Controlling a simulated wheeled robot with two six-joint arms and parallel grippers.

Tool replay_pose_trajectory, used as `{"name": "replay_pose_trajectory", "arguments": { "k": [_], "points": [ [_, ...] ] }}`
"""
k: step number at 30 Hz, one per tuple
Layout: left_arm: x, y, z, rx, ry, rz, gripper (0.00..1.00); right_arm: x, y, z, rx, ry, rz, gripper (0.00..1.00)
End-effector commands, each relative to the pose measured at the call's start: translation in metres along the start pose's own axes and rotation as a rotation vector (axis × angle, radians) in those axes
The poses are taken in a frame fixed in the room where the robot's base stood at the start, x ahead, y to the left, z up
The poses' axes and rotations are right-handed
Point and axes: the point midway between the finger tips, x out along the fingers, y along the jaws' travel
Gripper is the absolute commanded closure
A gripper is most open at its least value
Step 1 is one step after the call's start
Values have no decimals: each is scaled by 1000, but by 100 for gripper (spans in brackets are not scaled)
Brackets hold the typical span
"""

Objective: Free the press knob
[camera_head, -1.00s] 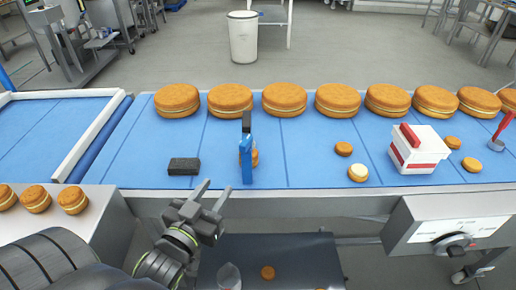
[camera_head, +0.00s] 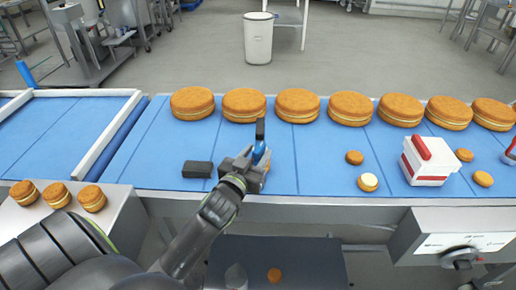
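A small upright press stands on the blue belt near its front edge. Its black top (camera_head: 260,129) shows above a blue part (camera_head: 259,150), most of which my gripper hides. I take the black top or the blue part for the knob; I cannot tell which. My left gripper (camera_head: 251,163) is at the press, with its fingers at the blue part. Whether they are closed on it or only beside it is hidden.
A black block (camera_head: 198,169) lies just left of my gripper. Large filled rounds (camera_head: 298,106) line the belt's back. A white and red box (camera_head: 428,163) and small rounds (camera_head: 368,182) are to the right. A dark tray (camera_head: 310,262) is below the belt.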

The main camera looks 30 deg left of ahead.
Motion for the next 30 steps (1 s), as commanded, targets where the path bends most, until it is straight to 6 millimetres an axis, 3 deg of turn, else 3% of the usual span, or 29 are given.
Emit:
{"name": "replay_pose_trajectory", "arguments": {
  "k": [6, 14, 24, 30],
  "points": [
    [14, 0, 0, 1, -1, 0, 60, -3, 0, -1, 0, 2, 0, 100],
    [15, 0, 0, 1, -1, 0, 60, -3, 0, -2, 0, 2, 0, 100],
    [15, 0, 0, 0, 0, 0, 100, -3, 0, -2, 0, 2, 0, 100],
    [15, 1, 1, -1, 1, -20, 100, 0, 0, -2, 0, 2, 0, 100]
  ]
}}
